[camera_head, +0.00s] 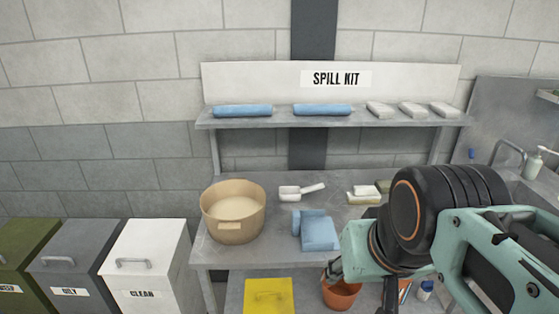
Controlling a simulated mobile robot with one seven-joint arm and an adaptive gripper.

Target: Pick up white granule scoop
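The white granule scoop (291,193) lies on the grey bench top, right of the tan tub. Its boxy bowl is at the left and its handle points right and slightly back. My arm comes in from the lower right, its large black joint covering part of the bench's right side. My gripper (336,271) seems to show only as a small dark end at the arm's left, in front of the bench edge. It is apart from the scoop, nearer the camera and lower right in the picture. Its fingers cannot be made out clearly.
A tan tub of pale granules (234,211) stands left of the scoop. A folded blue cloth (317,231) lies in front of it, pale blocks (363,195) to the right. A shelf (285,121) with blue rolls hangs above. An orange pot (342,294) sits below the bench.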

